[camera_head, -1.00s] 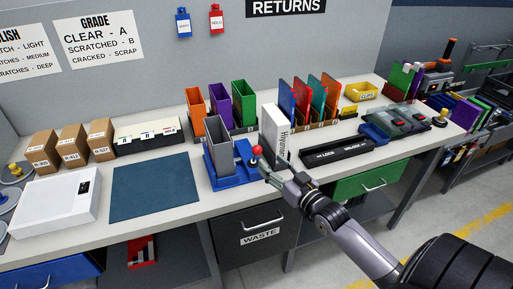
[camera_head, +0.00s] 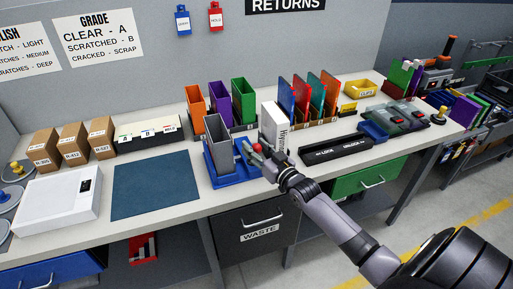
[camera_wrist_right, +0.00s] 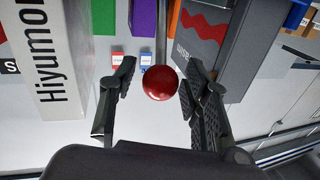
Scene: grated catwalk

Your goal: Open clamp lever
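The clamp lever ends in a round red knob (camera_head: 257,148), at the right side of a blue fixture base (camera_head: 232,179) that holds a grey upright bin (camera_head: 218,146). My right gripper (camera_head: 259,151) is at the knob, and its fingers partly cover it in the head view. In the right wrist view the red knob (camera_wrist_right: 160,83) sits between the two spread fingers of my right gripper (camera_wrist_right: 158,88), with a narrow gap on each side. The lever's shaft runs up behind the knob. My left gripper is not in view.
A white Hiyumori box (camera_head: 273,129) stands close beside the gripper; it also shows in the right wrist view (camera_wrist_right: 52,60). A black lock tray (camera_head: 335,150) lies to the right. A dark blue mat (camera_head: 155,187) leaves clear room on the left.

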